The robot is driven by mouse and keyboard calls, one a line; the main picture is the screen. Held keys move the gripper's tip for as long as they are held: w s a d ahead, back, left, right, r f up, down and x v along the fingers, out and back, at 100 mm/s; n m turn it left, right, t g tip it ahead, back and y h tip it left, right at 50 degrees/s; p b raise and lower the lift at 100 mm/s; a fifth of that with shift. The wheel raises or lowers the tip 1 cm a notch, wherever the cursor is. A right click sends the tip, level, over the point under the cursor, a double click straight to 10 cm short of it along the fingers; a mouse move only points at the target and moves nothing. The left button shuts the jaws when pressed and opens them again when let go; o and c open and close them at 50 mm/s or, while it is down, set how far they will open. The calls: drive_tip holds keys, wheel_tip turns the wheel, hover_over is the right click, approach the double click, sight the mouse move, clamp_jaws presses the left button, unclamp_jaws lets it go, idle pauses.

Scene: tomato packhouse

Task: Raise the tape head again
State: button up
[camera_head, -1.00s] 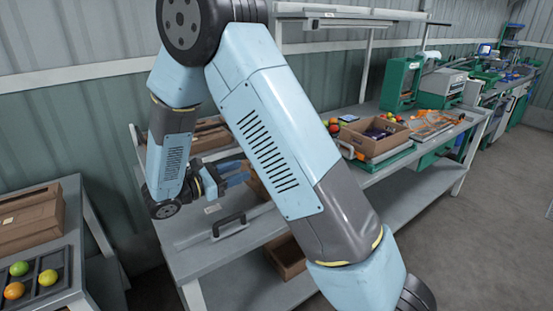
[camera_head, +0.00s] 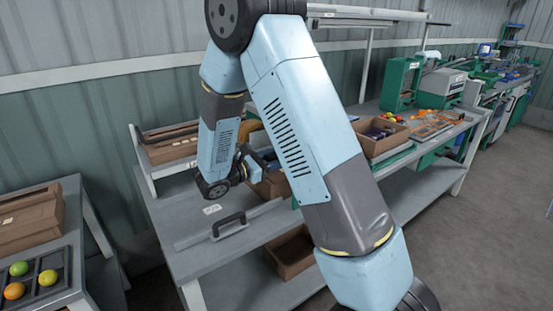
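My gripper (camera_head: 262,163) is at the middle of the near bench, mostly hidden behind my own arm. Its fingers point right, close to an open brown carton (camera_head: 271,186), and I cannot tell whether they touch anything. A rounded orange-brown part (camera_head: 249,127), perhaps the tape roll of the tape head, shows between my arm links just above the gripper. The rest of the tape head is hidden, so its height cannot be told. Whether the gripper is open or shut does not show.
A flat grey bar with a black handle (camera_head: 229,222) lies along the bench's front. Flat cartons (camera_head: 170,145) stand in a rack at the back left. An open carton (camera_head: 378,138) sits to the right. A fruit tray (camera_head: 66,262) is at the lower left. The lower shelf holds another carton (camera_head: 292,250).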

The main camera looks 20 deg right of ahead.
clamp_jaws()
idle(0.5)
